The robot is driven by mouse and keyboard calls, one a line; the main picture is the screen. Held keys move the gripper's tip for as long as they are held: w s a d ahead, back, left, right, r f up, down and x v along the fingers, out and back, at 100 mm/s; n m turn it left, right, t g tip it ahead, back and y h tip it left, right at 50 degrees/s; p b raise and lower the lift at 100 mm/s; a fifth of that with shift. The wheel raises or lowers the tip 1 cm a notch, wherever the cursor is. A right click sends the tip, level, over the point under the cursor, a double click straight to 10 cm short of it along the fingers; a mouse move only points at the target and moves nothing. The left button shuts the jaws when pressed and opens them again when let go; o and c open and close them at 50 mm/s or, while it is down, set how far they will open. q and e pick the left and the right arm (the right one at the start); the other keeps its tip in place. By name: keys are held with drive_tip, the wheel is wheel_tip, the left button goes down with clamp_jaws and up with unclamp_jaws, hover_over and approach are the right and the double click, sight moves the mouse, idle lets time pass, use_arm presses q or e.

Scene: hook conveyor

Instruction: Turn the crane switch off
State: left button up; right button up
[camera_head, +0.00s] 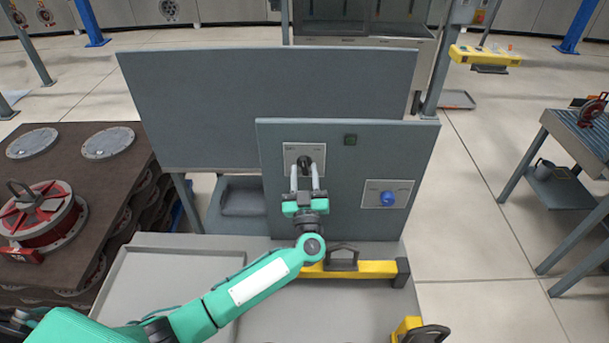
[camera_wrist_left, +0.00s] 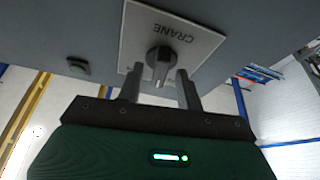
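The crane switch is a dark rotary knob (camera_wrist_left: 159,62) on a pale plate (camera_wrist_left: 190,40) marked CRANE in the left wrist view. In the head view the plate (camera_head: 290,149) sits on the upper left of the front grey panel (camera_head: 340,210), with the knob (camera_head: 305,162) partly hidden by my fingers. My left gripper (camera_head: 304,176) reaches up to the panel. In the left wrist view its two fingers (camera_wrist_left: 160,86) are apart on either side of the knob's grip, with gaps showing, so it is open. My right gripper is not in view.
A blue round button (camera_head: 388,198) is on a plate right of the switch. A small dark green square (camera_head: 350,140) sits between and above them. A yellow bar with a dark handle (camera_head: 342,258) lies below the panel. A red-topped round part (camera_head: 40,215) stands at left.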

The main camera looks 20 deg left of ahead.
use_arm(q)
clamp_jaws()
drive_tip(key=shift+n, duration=0.4)
drive_tip(key=n+y, duration=0.1)
drive_tip(key=n, duration=0.1)
drive_tip(key=shift+d+f+n+g+y, duration=0.1)
drive_tip(key=shift+n+g+y, duration=0.3)
drive_tip(key=shift+n+g+y+b, duration=0.15)
drive_tip(key=shift+n+g+y, duration=0.2)
drive_tip(key=shift+n, duration=0.8)
drive_tip(key=shift+n+g+y+b, duration=0.2)
drive_tip(key=shift+n+g, duration=0.25)
drive_tip(key=shift+n, duration=0.7)
drive_tip(key=shift+d+y, duration=0.1)
drive_tip(key=shift+y, duration=0.15)
drive_tip(key=shift+n, duration=0.3)
unclamp_jaws()
